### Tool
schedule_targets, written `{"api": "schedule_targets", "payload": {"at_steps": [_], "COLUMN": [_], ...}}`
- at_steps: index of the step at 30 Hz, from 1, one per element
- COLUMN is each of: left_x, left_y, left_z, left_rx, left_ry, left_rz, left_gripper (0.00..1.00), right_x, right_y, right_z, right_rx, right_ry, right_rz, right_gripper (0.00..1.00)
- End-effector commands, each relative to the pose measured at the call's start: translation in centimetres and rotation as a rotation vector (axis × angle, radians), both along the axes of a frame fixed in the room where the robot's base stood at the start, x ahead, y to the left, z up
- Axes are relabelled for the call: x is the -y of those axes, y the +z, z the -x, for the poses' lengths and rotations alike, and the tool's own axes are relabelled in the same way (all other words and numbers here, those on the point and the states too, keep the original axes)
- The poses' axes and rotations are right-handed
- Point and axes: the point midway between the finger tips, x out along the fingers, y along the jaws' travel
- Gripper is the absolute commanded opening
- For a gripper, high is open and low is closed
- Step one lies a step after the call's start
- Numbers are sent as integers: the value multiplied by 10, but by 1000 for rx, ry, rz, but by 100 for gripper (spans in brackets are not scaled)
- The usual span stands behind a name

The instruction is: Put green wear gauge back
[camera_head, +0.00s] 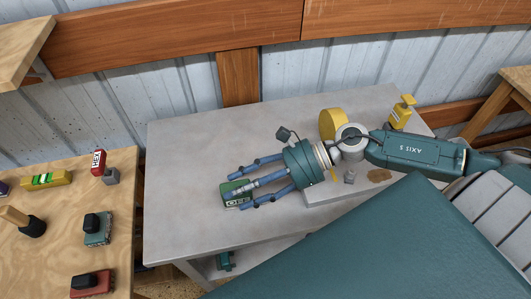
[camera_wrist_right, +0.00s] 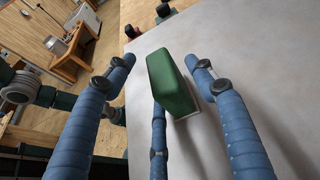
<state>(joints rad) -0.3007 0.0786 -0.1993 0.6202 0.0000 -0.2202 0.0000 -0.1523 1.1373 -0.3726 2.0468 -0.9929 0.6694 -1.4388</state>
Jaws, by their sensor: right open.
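The green wear gauge (camera_head: 234,187) is a green block with a pale printed label, lying on the grey table near its left part. My right gripper (camera_head: 239,190) reaches over it from the right, with its blue fingers spread open around it. In the right wrist view the green wear gauge (camera_wrist_right: 172,80) sits between the open fingers of my right gripper (camera_wrist_right: 160,66), with gaps to the two side fingers. Whether the lower finger touches it, I cannot tell. My left gripper is not in view.
The wooden table at left holds a red HEX block (camera_head: 98,161) in a grey holder, a yellow level (camera_head: 46,180), a teal-black item (camera_head: 97,229) and a red-black item (camera_head: 92,284). A yellow bottle (camera_head: 402,113) and yellow cylinder (camera_head: 332,123) stand behind my arm.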

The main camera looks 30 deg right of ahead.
Motion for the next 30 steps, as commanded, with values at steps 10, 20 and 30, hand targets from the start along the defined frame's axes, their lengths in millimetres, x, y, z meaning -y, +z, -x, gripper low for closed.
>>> {"api": "schedule_targets", "payload": {"at_steps": [10,20,30], "left_x": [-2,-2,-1], "left_y": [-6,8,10], "left_z": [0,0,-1], "left_rx": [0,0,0], "left_ry": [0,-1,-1], "left_rz": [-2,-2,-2], "left_gripper": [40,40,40], "right_x": [48,84,93], "right_y": [20,37,40], "right_z": [16,25,28], "right_rx": [-8,-2,0], "right_ry": [1,-1,3], "right_rz": [1,-3,0], "right_gripper": [55,55,55]}}
